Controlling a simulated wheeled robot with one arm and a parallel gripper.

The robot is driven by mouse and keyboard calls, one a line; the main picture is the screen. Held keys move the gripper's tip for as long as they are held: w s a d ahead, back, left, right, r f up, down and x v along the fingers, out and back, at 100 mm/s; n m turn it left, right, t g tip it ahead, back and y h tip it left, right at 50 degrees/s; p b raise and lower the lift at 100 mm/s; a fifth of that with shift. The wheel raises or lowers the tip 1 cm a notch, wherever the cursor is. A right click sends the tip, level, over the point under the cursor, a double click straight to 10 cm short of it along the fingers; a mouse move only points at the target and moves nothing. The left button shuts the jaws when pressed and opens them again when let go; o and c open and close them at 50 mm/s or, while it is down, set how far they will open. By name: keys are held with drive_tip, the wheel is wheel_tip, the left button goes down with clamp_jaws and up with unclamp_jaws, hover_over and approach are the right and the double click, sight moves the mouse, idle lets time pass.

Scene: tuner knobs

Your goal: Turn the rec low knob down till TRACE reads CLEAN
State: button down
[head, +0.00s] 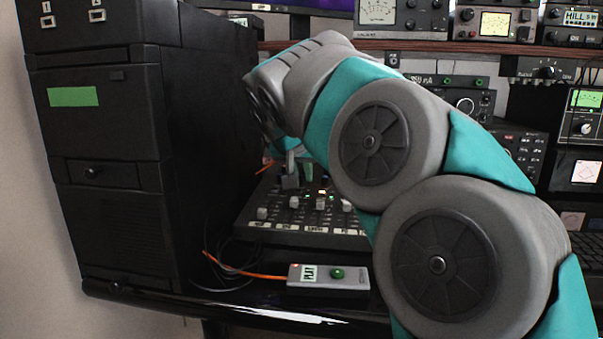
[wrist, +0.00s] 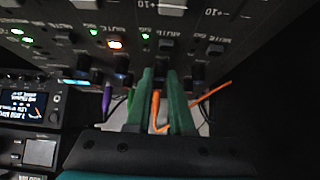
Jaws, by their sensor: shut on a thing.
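The black mixer (head: 280,238) stands on the desk, with pale fader caps on it in the head view. Its panel also fills the top of the wrist view, with several lit buttons and a row of dark knobs. My gripper (wrist: 159,76) has its two green fingers shut on one dark knob at the panel, mostly hidden between the fingertips. Another dark knob (wrist: 198,76) is just right of the fingers. The knob's label cannot be read. In the head view my arm hides much of the mixer. I cannot make out a TRACE readout.
A tall black cabinet (head: 110,190) stands left. A green-lit meter (head: 587,98) and a white screen (head: 587,172) are at the right.

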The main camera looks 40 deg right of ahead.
drive_tip(key=shift+n, duration=0.3)
drive_tip(key=n+t+y+p, duration=0.1)
drive_tip(key=n, duration=0.1)
drive_tip(key=n+t+y+p, duration=0.1)
drive_tip(key=n, duration=0.1)
drive_tip(key=shift+s+d+r, duration=0.1)
drive_tip(key=shift+d+r, duration=0.05)
drive_tip(key=shift+d+n+t+y+p, duration=0.15)
drive_tip(key=shift+n+t+y+p, duration=0.25)
drive_tip(key=shift+n+y+p, duration=1.15)
drive_tip(key=shift+n+b, duration=0.3)
drive_tip(key=shift+n, duration=0.55)
drive_tip(key=c, duration=0.8)
unclamp_jaws()
drive_tip(key=shift+s, duration=0.1)
drive_tip(key=shift+v, duration=3.75)
drive_tip(key=shift+d, duration=0.1)
